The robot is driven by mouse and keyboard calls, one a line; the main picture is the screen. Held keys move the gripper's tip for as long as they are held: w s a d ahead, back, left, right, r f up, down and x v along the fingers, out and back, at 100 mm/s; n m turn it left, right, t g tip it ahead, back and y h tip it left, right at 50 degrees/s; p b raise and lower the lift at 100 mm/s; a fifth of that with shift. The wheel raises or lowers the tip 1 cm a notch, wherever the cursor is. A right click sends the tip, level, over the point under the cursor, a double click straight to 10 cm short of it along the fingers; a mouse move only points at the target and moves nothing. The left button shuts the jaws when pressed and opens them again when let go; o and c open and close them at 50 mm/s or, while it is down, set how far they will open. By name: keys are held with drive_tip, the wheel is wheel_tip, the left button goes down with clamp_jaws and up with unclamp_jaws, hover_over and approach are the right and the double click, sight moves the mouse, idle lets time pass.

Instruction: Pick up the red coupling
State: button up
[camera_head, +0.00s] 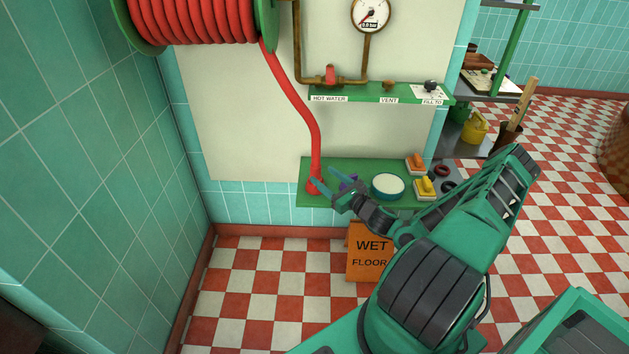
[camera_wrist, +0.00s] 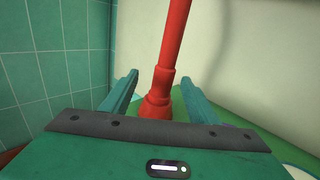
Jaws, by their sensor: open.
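The red coupling (camera_head: 313,186) stands on the green shelf (camera_head: 308,200) at the lower end of the red hose (camera_head: 305,110), which hangs from the reel. In the wrist view the coupling (camera_wrist: 157,105) is a stepped red piece, upright, between my two green fingers. My gripper (camera_head: 323,185) is open, with a finger to either side of the coupling. In the wrist view my gripper (camera_wrist: 160,98) shows space between the coupling and each finger. The coupling's base is partly hidden behind the gripper body.
The hose reel (camera_head: 195,18) is above. A wet-floor sign (camera_head: 370,255) stands below. The tiled wall (camera_head: 95,150) is left.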

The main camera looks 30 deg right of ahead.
sight(320, 170)
drive_tip(key=shift+d+m+h, duration=0.3)
drive_tip(key=shift+m, duration=0.1)
drive_tip(key=shift+w+d, duration=0.1)
drive_tip(key=shift+w, duration=0.2)
drive_tip(key=w, duration=0.5)
drive_tip(key=shift+w+a, duration=0.2)
drive_tip(key=shift+a, duration=0.05)
drive_tip(key=shift+w+a+f, duration=0.15)
drive_tip(key=shift+w, duration=1.1)
drive_tip(key=shift+w+a+f, duration=0.1)
drive_tip(key=shift+w+f, duration=0.05)
drive_tip(key=shift+w, duration=1.05)
drive_tip(key=c, duration=1.1)
